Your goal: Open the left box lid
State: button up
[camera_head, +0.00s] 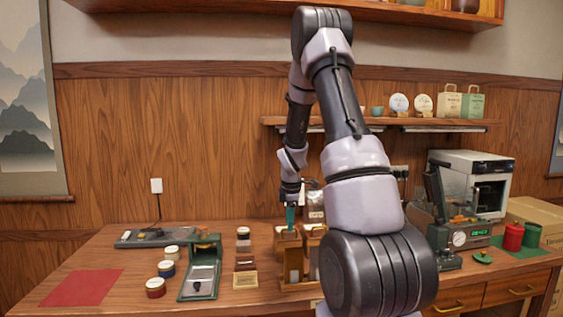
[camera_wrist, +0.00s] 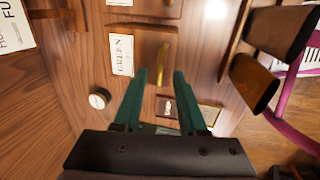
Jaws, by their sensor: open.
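The left wooden box (camera_head: 291,268) stands upright on the table in the head view, next to a second wooden box (camera_head: 313,243) partly hidden by my arm. My gripper (camera_head: 290,222) points down at the top of the left box. In the wrist view, a wooden face with a label reading GREEN (camera_wrist: 121,55) and a brass handle (camera_wrist: 161,64) lies ahead of my gripper (camera_wrist: 160,75). The green fingers are open, and the handle shows between their tips. I cannot tell whether they touch it.
Several small jars (camera_head: 156,287), a green press (camera_head: 199,276) and a red mat (camera_head: 82,288) lie on the left. A gauge machine (camera_head: 459,238) and red canister (camera_head: 513,237) stand on the right. A wall shelf (camera_head: 380,122) hangs behind.

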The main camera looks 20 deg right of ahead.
notch_tip(320, 180, up, 10)
jog(key=s, duration=0.2)
jog(key=s+a+r+m+t, duration=0.1)
jog(key=s+a+r+m, duration=0.3)
jog(key=s+r+m, duration=0.1)
jog(key=s+a+r+m+t+y, duration=0.1)
jog(key=s+a+r+m, duration=0.4)
jog(key=s+r, duration=0.2)
notch_tip(320, 180, up, 2)
jog(key=shift+a+r+t, duration=0.1)
jog(key=shift+a+t, duration=0.15)
jog(key=shift+t, duration=0.05)
